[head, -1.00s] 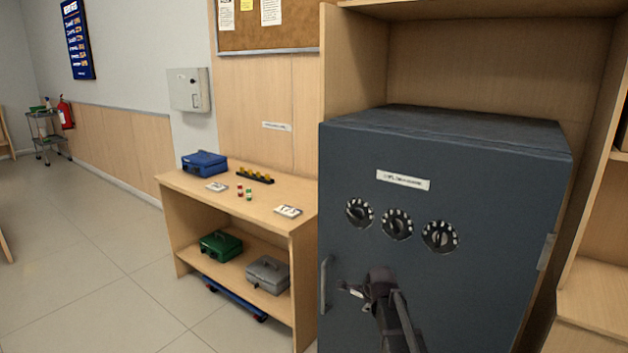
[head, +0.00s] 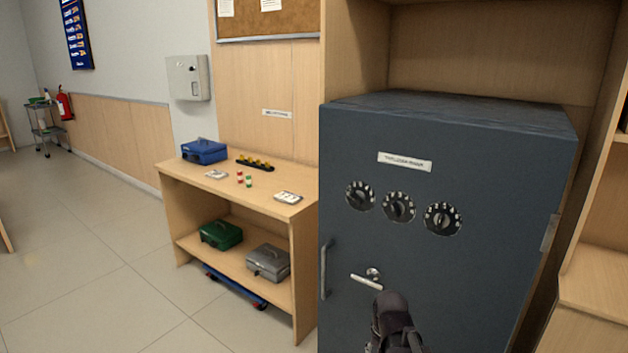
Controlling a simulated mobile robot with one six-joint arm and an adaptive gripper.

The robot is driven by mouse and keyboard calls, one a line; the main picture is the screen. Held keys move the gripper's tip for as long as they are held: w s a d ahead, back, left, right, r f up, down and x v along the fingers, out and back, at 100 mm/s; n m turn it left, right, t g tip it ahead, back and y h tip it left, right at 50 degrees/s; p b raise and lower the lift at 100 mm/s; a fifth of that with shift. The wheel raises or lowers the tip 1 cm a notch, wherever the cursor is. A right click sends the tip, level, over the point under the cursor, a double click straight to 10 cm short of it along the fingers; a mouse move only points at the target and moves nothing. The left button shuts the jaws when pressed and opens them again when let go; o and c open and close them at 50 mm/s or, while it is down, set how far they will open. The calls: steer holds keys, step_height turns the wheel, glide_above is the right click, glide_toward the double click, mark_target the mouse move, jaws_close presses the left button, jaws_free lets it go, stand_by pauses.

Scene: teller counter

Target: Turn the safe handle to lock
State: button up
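The dark blue-grey safe (head: 470,280) stands at the right with its door shut. Its lever handle (head: 367,282) is a small pale bar, slanting slightly down to the right, with a round hub at its upper right. Three dials (head: 399,207) sit in a row above the handle. A vertical pull bar (head: 325,270) is at the door's left edge.
A wooden shelf table (head: 262,178) stands left of the safe, carrying a blue cash box (head: 204,151) and small items. A green box (head: 221,234) and a grey box (head: 268,262) sit on its lower shelf. Floor (head: 90,270) at the left is clear.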

steer(key=s+f+n+g, duration=0.1)
steer(key=s+n, duration=0.3)
steer(key=s, duration=0.1)
step_height(320, 180, up, 24)
steer(key=p, duration=2.3)
steer(key=shift+w+d, duration=0.15)
stand_by(0.7)
steer(key=shift+c, duration=0.5)
